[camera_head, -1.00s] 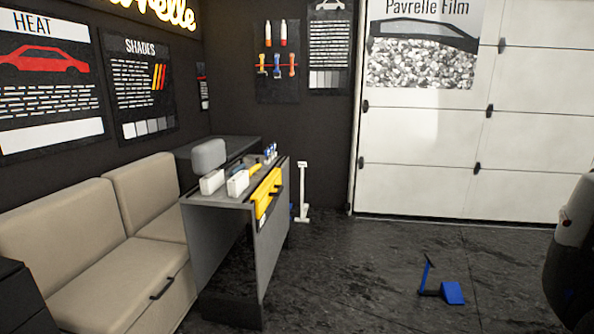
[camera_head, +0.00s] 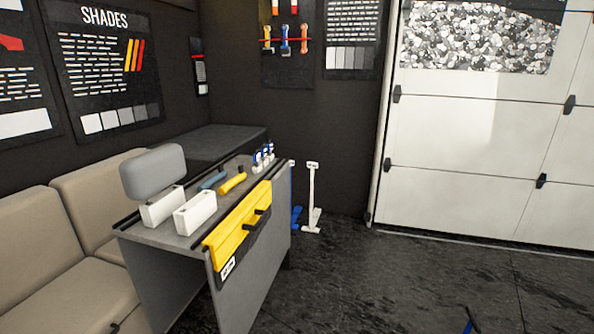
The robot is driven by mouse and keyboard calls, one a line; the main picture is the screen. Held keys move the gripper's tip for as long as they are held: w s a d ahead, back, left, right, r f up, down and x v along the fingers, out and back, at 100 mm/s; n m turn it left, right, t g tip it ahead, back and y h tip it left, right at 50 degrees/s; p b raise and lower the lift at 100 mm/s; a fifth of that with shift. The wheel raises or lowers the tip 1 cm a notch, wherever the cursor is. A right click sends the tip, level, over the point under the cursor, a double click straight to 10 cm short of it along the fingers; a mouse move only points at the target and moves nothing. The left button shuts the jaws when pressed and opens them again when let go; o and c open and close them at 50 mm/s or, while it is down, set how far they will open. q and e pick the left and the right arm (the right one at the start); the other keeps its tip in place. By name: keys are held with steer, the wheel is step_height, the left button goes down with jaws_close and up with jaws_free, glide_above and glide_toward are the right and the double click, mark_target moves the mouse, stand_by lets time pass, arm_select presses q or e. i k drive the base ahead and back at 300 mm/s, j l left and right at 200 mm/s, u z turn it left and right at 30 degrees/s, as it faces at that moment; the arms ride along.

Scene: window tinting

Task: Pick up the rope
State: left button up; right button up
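I cannot make out a rope in this view. Neither of my grippers shows. A grey work cart (camera_head: 265,264) stands left of the middle, and its top carries white boxes (camera_head: 194,211), a yellow-handled tool (camera_head: 232,183), a blue tool (camera_head: 213,180) and small blue-and-white bottles (camera_head: 263,154). A yellow piece with dark handles (camera_head: 236,232) is fixed along the cart's right side.
A beige sofa (camera_head: 70,272) is on the left. A white stand (camera_head: 312,200) and a blue item (camera_head: 296,217) are behind the cart. A white garage door (camera_head: 470,130) closes the back right.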

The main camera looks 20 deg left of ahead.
mark_target(222, 191)
steer(key=i+u, duration=0.1)
steer(key=i, duration=0.4)
steer(key=i+l+u, duration=0.15)
steer(key=i, duration=0.3)
steer(key=i+l+u, duration=0.1)
steer(key=i, duration=0.4)
steer(key=i+l+u, duration=0.1)
steer(key=i, duration=0.35)
steer(key=i+l+u, duration=0.1)
steer(key=i+l, duration=0.2)
steer(key=i, duration=0.2)
steer(key=i+l+u, duration=0.15)
steer(key=i, duration=0.3)
steer(key=l, duration=0.05)
